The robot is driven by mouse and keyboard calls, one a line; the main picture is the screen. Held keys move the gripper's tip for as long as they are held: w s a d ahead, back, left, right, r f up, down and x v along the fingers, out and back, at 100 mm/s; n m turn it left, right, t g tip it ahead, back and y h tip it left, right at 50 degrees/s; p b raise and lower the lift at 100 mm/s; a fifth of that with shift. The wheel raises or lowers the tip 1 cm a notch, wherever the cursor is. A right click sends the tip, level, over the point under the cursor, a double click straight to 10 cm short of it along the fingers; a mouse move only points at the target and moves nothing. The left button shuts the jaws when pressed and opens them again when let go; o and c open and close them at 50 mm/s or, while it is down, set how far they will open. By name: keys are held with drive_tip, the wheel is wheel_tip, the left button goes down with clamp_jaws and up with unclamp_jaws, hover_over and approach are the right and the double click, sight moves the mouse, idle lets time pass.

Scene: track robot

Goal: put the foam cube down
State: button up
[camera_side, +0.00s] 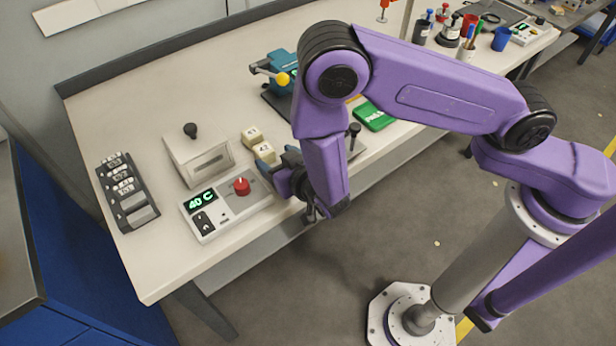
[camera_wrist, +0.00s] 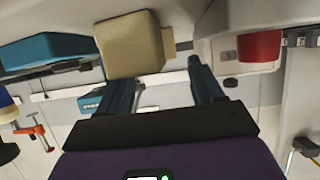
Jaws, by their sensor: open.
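Two cream foam cubes stand close together on the bench in the side view, a nearer one (camera_side: 264,152) and a farther one (camera_side: 252,136). Both have small dark marks on them. My gripper (camera_side: 277,173) is low over the bench, just in front of the nearer cube. In the wrist view my gripper (camera_wrist: 154,75) has its two fingers spread apart. A tan foam cube (camera_wrist: 134,45) lies at the fingertips, nearer the left finger, and part of the other cube (camera_wrist: 168,42) shows behind it. I cannot tell whether a finger touches the cube.
A control box with a red knob (camera_side: 241,185) and a "40 C" display stands close left of my gripper. A green pad (camera_side: 373,116) and teal device (camera_side: 283,72) lie behind.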

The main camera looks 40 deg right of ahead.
drive_tip(key=s+a+r+n+g+y, duration=0.1)
drive_tip(key=s+r+g+y, duration=0.1)
drive_tip(key=s+g, duration=0.35)
drive_tip(key=s+a+r+n+g+y, duration=0.1)
drive_tip(key=s+a+r+g+y, duration=0.15)
drive_tip(key=s, duration=0.65)
drive_tip(key=s+d+r+n+g, duration=0.5)
drive_tip(key=s+d+r+n, duration=0.2)
drive_tip(key=d, duration=0.4)
wheel_tip(320, 180, up, 2)
drive_tip(key=shift+s+r, duration=0.25)
drive_tip(key=shift+s, duration=0.65)
drive_tip(key=s+d+r+n+h, duration=0.1)
drive_tip(key=d, duration=0.4)
drive_tip(key=s+d+r+n+h, duration=0.1)
drive_tip(key=d+r, duration=0.1)
drive_tip(key=d, duration=0.3)
drive_tip(key=s+d+r+n+h, duration=0.1)
drive_tip(key=d+r+n, duration=0.1)
drive_tip(key=d, duration=0.3)
drive_tip(key=shift+s+r+h, duration=0.2)
drive_tip(key=shift+r+h, duration=0.05)
drive_tip(key=shift+h, duration=0.1)
drive_tip(key=shift+c, duration=1)
